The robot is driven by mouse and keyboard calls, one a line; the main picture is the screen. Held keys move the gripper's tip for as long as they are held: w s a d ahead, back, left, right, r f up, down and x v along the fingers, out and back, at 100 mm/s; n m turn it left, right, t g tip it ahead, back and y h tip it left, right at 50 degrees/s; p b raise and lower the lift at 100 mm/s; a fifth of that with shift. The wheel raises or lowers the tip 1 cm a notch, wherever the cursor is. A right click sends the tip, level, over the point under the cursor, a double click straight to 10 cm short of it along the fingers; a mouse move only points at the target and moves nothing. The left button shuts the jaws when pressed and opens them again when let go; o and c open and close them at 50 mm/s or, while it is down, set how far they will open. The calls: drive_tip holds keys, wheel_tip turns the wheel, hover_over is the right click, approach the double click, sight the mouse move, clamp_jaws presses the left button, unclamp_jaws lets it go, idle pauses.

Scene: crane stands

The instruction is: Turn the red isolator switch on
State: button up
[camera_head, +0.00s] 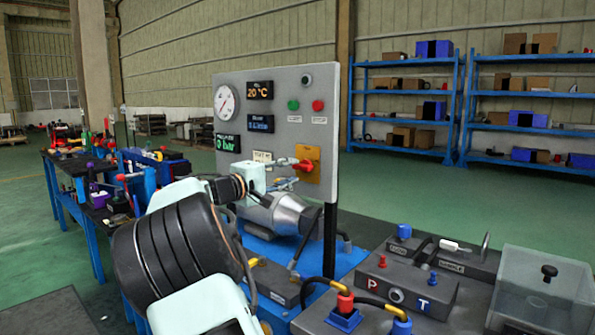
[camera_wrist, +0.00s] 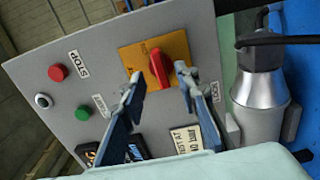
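The red isolator switch (camera_head: 303,165) sits on a yellow-orange plate (camera_head: 312,153) at the lower right of the grey control panel. Its handle lies roughly level in the head view. In the wrist view, the red handle (camera_wrist: 160,68) stands out from the orange plate (camera_wrist: 141,54). My gripper (camera_head: 284,182) is just in front of the switch, at its left in the head view. In the wrist view, my gripper (camera_wrist: 159,74) is open, with one finger on each side of the handle. Gaps show between the fingers and the handle; I see no contact.
The grey panel (camera_head: 281,82) also carries a gauge (camera_head: 224,101), displays, a green button (camera_head: 293,105) and a red button (camera_head: 318,105). A silver motor-like housing (camera_head: 289,214) sits below the switch. A clear box (camera_head: 540,290) and dark blocks stand at the right.

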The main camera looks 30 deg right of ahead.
drive_tip(key=v, duration=0.7)
drive_tip(key=shift+a, duration=0.25)
drive_tip(key=shift+s, duration=0.15)
